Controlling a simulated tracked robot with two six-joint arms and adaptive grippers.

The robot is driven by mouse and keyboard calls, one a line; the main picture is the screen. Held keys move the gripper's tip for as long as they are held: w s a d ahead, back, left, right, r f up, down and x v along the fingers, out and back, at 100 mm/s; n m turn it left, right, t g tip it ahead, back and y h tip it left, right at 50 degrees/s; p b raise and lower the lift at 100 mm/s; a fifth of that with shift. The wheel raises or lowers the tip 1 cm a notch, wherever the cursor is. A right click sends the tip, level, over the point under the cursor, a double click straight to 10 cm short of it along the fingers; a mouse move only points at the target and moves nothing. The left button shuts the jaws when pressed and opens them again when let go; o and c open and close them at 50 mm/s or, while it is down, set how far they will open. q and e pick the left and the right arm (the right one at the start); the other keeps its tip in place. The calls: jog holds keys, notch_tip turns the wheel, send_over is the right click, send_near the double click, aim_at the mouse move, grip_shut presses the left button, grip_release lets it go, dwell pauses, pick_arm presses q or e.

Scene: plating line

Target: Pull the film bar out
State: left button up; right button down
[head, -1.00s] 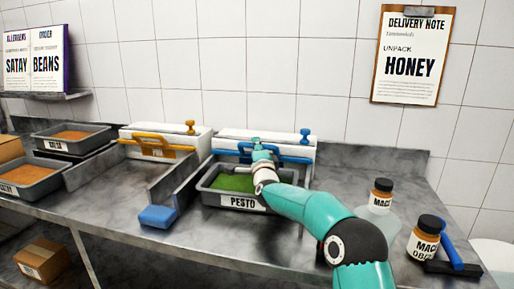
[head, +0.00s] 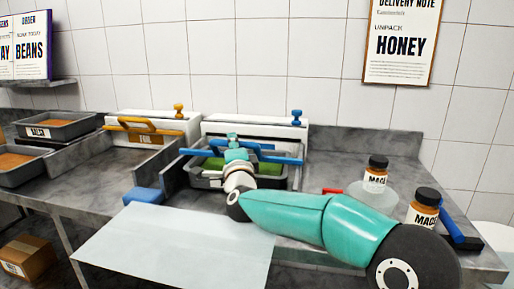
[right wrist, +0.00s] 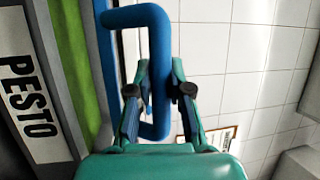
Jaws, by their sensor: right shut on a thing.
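The blue film bar (head: 282,159) has a raised loop handle and spans above the pesto tray (head: 200,181), in front of the white dispenser (head: 262,131). My right gripper (head: 232,140) is shut on the loop handle. In the right wrist view its two fingers (right wrist: 160,85) close on either side of the blue handle (right wrist: 158,30). A pale flat sheet (head: 175,245) hangs in front of the tray and over the counter's front edge; how it joins the bar cannot be told. My left gripper is not in view.
A blue block (head: 144,195) sits at the divider's front end. Labelled jars (head: 376,172) stand at the right, near a blue-handled tool (head: 452,228).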

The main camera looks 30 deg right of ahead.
pick_arm(q)
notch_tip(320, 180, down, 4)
jog(key=b, duration=0.2)
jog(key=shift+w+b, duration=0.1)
jog(key=shift+b, duration=0.3)
pick_arm(e)
jog(key=s+a, duration=0.7)
jog(key=s, duration=0.1)
jog(key=shift+s+a+f, duration=0.35)
jog(key=shift+s+f, duration=0.05)
jog(key=c, duration=1.5)
grip_release()
jog(key=o, duration=0.3)
jog(key=shift+s+r, duration=0.15)
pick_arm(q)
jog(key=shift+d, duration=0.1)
pick_arm(e)
jog(key=shift+o, duration=0.8)
jog(key=shift+r, duration=0.1)
jog(key=shift+s, duration=0.1)
